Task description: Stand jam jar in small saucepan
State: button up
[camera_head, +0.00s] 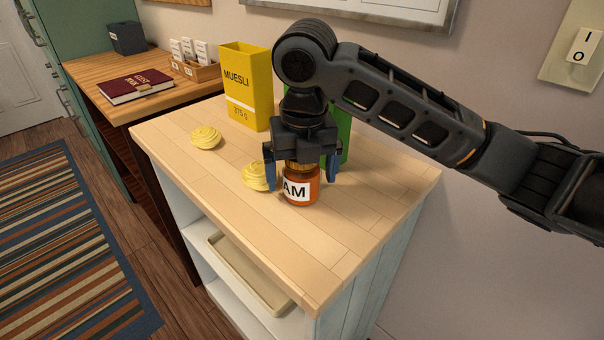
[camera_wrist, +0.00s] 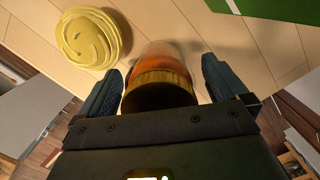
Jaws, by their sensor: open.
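The jam jar (camera_head: 300,190) stands upright on the wooden top of a shelf unit. It is orange, with a white label and a gold lid. My gripper (camera_head: 301,180) is above it, pointing down, with one blue-padded finger on each side of the jar. In the wrist view the jar (camera_wrist: 160,85) lies between the two open fingers (camera_wrist: 165,85), with gaps showing beside it. No small saucepan shows in either view.
Yellow pasta nests (camera_head: 256,176) (camera_head: 206,137) lie left of the jar; the nearer one is close to the left finger. A yellow muesli box (camera_head: 247,88) and a green box (camera_head: 344,138) stand behind. The front of the wooden top (camera_head: 290,255) is clear.

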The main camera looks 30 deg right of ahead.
jog(key=c, duration=1.5)
jog(key=shift+c, duration=0.7)
jog(key=shift+r, duration=0.1)
jog(key=shift+r, duration=0.1)
